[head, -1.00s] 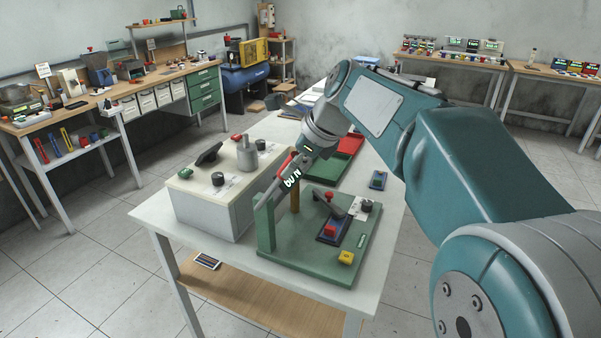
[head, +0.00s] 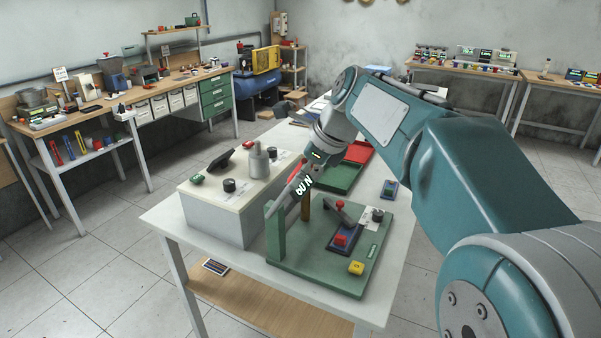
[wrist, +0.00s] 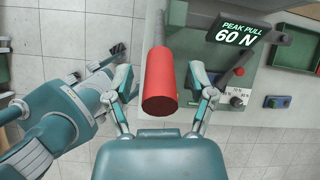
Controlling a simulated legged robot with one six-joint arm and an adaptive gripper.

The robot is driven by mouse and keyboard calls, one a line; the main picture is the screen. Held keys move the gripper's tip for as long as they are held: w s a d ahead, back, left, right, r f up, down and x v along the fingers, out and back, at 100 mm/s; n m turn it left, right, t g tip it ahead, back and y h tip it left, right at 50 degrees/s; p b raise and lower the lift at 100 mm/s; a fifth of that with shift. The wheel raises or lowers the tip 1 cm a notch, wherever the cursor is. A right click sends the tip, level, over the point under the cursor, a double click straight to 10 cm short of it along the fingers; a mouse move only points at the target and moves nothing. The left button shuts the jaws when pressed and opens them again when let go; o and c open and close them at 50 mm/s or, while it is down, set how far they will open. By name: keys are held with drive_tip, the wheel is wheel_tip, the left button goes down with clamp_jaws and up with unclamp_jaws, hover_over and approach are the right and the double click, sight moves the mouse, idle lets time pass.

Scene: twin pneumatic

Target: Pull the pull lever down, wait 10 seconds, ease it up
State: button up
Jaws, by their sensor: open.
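The pull lever (head: 286,200) slants up from a green upright at the left side of the green board. The lever's red grip (wrist: 160,82) stands between the two fingers of my gripper (wrist: 162,80) in the wrist view. The fingers are open, with a visible gap on each side of the grip.
The green board (head: 318,272) also carries a brass-coloured post, a red-knobbed handle, a yellow button (head: 356,268) and a black knob (head: 377,215). A cream box (head: 213,215) with knobs stands just left. Green and red trays lie behind.

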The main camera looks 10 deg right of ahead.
drive_tip(key=v, duration=1.2)
drive_tip(key=shift+f, duration=0.1)
drive_tip(key=s+d+f+n+t+h, duration=0.1)
drive_tip(key=s+f+n+h, duration=0.4)
drive_tip(key=s+f+n, duration=1.6)
drive_tip(key=shift+s+d+n+t, duration=0.35)
drive_tip(key=shift+s+n+t, duration=0.2)
drive_tip(key=shift+n, duration=0.45)
